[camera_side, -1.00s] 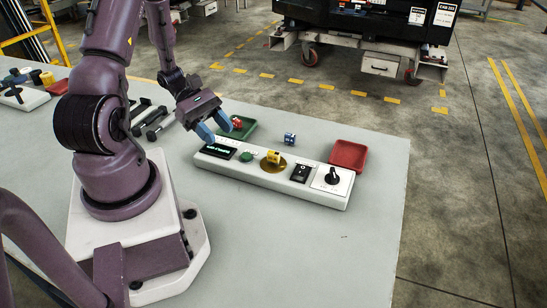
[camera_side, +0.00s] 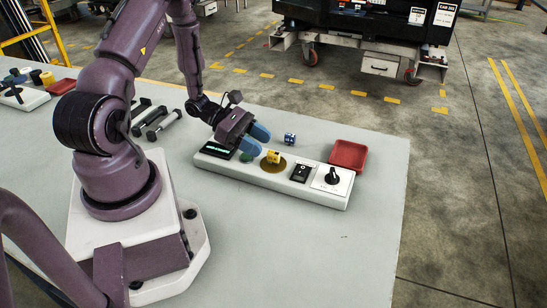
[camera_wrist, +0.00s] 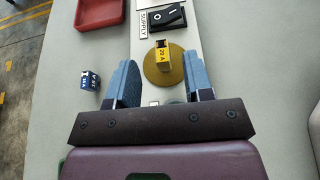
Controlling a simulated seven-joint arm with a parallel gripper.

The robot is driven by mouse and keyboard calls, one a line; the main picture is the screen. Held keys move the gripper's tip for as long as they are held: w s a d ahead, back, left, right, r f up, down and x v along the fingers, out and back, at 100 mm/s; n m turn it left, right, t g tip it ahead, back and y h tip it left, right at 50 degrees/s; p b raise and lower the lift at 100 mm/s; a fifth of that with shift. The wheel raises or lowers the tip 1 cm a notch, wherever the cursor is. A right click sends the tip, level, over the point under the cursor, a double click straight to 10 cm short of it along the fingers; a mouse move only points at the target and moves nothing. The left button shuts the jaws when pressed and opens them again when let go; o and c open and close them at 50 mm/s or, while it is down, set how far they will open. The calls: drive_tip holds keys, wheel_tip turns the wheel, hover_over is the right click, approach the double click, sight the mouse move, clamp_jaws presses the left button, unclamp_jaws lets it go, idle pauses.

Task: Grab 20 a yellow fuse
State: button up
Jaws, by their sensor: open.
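The yellow fuse (camera_side: 273,157) stands on a round brass-coloured disc (camera_side: 266,167) on the white panel. In the wrist view the yellow fuse (camera_wrist: 162,56) shows a "20 A" marking and sits ahead of the fingers, between their lines. My gripper (camera_side: 257,142) has blue fingers, is open and empty, and hangs over the panel just left of and behind the fuse in the side view. In the wrist view my gripper (camera_wrist: 163,82) spreads its fingers to either side of the disc's near edge, not touching the fuse.
A blue fuse (camera_side: 290,139) lies on the table behind the panel. A red tray (camera_side: 348,155) is at the right. The panel carries a black rocker switch (camera_side: 301,172), a rotary knob (camera_side: 333,177) and a display (camera_side: 216,150). The table in front is clear.

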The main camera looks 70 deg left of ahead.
sight(277, 153)
drive_tip(key=shift+x, duration=1.9)
drive_tip(key=shift+f, duration=0.1)
clamp_jaws()
